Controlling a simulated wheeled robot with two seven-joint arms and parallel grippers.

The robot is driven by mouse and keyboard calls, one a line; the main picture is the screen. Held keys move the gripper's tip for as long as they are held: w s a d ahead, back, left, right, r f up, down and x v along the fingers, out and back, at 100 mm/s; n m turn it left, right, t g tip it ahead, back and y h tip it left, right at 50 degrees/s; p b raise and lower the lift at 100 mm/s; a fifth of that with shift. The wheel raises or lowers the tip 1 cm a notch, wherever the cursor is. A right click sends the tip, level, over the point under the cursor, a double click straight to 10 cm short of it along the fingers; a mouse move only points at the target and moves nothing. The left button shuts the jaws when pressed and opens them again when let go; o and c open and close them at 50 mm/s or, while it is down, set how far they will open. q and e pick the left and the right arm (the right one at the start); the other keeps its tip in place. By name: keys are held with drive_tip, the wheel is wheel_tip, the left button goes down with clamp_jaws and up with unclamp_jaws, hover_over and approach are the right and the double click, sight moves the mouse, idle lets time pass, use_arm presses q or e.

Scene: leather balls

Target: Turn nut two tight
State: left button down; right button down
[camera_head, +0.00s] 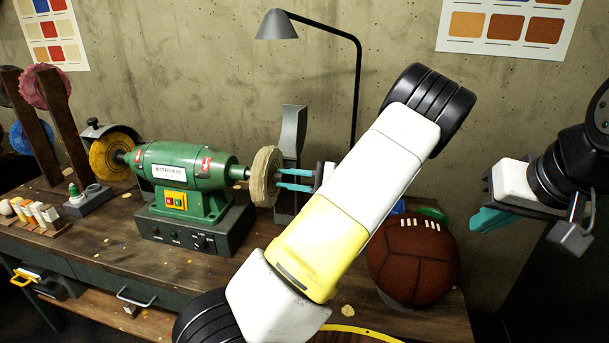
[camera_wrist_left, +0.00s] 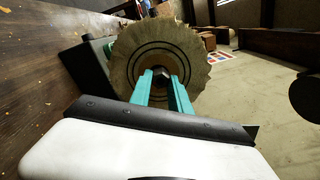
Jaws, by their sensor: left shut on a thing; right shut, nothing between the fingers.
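The green polishing machine (camera_head: 187,172) stands on the workbench with a pale cloth wheel (camera_head: 263,176) on its right end. The same wheel faces me in the left wrist view (camera_wrist_left: 156,48). My left gripper (camera_head: 282,180) reaches the wheel's right face with its teal fingers. In the left wrist view the fingertips (camera_wrist_left: 164,77) are shut on a small dark nut (camera_wrist_left: 163,73) at the wheel's centre. The nut is mostly hidden by the fingers. My right gripper (camera_head: 492,219) is shut and empty at the far right, away from the machine.
A yellow wheel (camera_head: 110,153) is on the machine's left end. A brown leather ball (camera_head: 412,258) sits at the bench's right, partly behind my left arm. Small bottles (camera_head: 40,212) stand at the left.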

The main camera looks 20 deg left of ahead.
idle(0.5)
use_arm(q)
drive_tip(key=c, duration=1.2)
unclamp_jaws()
drive_tip(key=shift+d, duration=0.1)
drive_tip(key=d, duration=0.7)
drive_tip(key=shift+w+d, duration=0.25)
drive_tip(key=shift+d, duration=0.1)
